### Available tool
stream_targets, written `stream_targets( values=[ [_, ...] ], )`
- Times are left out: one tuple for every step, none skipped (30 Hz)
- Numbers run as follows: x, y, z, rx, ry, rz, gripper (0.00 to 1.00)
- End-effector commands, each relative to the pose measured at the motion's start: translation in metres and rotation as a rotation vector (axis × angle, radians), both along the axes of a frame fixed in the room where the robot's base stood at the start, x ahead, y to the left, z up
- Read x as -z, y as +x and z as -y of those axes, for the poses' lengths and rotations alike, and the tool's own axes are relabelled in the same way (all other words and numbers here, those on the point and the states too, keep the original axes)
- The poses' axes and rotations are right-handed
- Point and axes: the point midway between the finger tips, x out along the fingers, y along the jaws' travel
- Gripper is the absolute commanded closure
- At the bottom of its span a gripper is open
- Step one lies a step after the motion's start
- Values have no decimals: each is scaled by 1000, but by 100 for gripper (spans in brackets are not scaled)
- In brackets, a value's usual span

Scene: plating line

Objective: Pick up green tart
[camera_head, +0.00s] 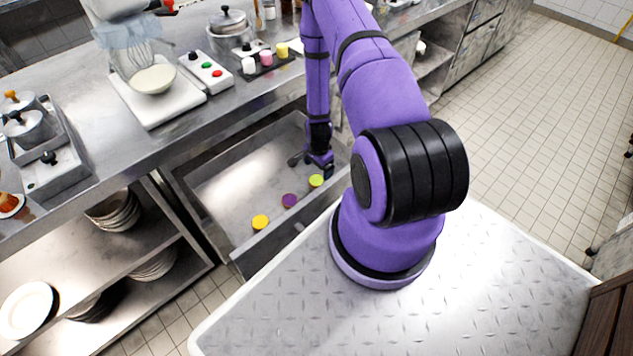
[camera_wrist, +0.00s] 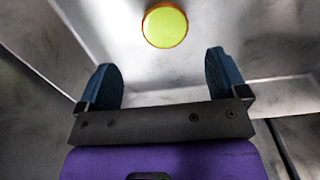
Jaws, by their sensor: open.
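The green tart (camera_head: 316,181) lies in the open metal drawer, near its front right part. In the wrist view the green tart (camera_wrist: 165,26) is a yellow-green disc with an orange rim, centred ahead of the fingertips and apart from them. My gripper (camera_head: 318,166) is low over the drawer, close to the tart in the head view. In the wrist view my gripper (camera_wrist: 164,80) is open, its two blue fingers spread wide with nothing between them.
A purple tart (camera_head: 289,200) and a yellow tart (camera_head: 260,222) lie in the same drawer (camera_head: 205,178), in a row to the left of the green one. The drawer walls rise around them. The steel counter (camera_head: 185,130) overhangs behind. The drawer's left part is bare.

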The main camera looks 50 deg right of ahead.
Motion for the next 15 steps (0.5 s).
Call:
stream_targets(
  values=[
    [8, 0, 0, 0, 0, -1, 8],
    [11, 0, 0, 0, 1, -1, 8],
    [16, 0, 0, -1, 1, -2, 8],
    [18, 0, 0, -1, 0, -1, 8],
    [20, 1, 0, -1, 0, -1, 8],
    [22, 1, 0, -1, 0, 0, 8],
    [24, 1, 0, -1, 0, 0, 8],
    [25, 1, 0, -1, 0, -1, 8],
    [27, 1, 0, -1, 0, -1, 8],
    [28, 1, -1, -1, 0, -1, 8],
    [31, 1, -1, -2, 0, -1, 8],
    [35, 2, -1, -2, 0, -1, 8],
    [39, 3, -2, -2, 0, -1, 8],
    [43, 4, -2, -2, 0, -1, 8],
    [49, 5, -3, -3, 1, -2, 8]
  ],
)
